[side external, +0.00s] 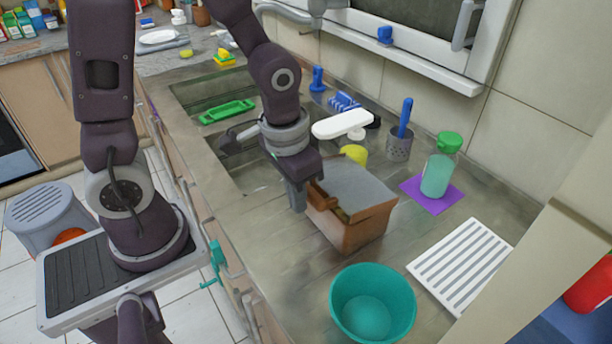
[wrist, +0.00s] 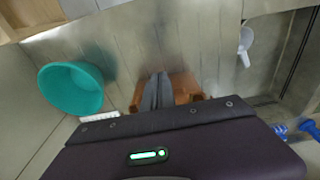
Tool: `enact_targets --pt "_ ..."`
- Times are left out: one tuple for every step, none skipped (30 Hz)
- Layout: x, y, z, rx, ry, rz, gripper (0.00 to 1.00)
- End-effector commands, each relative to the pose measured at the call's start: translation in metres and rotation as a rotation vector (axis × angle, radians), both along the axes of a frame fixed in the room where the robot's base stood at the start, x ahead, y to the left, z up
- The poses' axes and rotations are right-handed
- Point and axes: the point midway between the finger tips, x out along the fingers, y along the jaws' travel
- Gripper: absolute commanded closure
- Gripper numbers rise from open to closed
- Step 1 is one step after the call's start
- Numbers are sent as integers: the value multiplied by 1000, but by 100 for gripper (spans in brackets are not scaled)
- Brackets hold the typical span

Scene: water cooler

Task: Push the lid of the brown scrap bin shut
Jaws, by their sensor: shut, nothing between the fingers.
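The brown scrap bin (side external: 362,236) stands on the counter, right of the sink. Its lid (side external: 358,184), grey on top with a brown edge, sits tilted over it. A dark gap with something yellowish inside shows under the lid at the front left. My gripper (side external: 298,208) is shut and empty, fingers pointing down, close beside the bin's left side; whether it touches the bin I cannot tell. In the wrist view my shut fingers (wrist: 157,92) overlap the brown bin (wrist: 187,87), which is mostly hidden behind them and my gripper body.
A teal bowl (side external: 372,304) stands in front of the bin. A white slatted rack (side external: 460,265) lies to its right. A soap bottle (side external: 437,175) stands on a purple mat (side external: 411,190) behind. A yellow object (side external: 353,153) is just behind the bin. The sink (side external: 245,172) lies left.

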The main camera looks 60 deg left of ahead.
Motion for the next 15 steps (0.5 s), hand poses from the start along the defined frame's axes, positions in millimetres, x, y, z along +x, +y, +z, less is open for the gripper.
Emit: enact_targets --pt "2 0 1 0 -1 1 100" --pt "2 0 1 0 -1 1 100" --pt "3 0 3 0 -1 1 100" --pt "3 0 5 0 -2 1 100" --pt "4 0 8 0 -4 1 100" --pt "6 0 14 0 -7 1 100" --pt "6 0 19 0 -6 1 100" --pt "7 0 25 -1 -7 1 100" --pt "9 0 33 -1 -8 1 100" --pt "10 0 40 -1 -10 1 100" --pt "6 0 44 -1 -6 0 100" --pt "-5 0 48 0 -5 -1 100" --pt "-13 0 51 0 -5 -1 100" --pt "-20 0 55 0 -6 -1 100" --pt "-30 0 59 0 -6 -1 100"
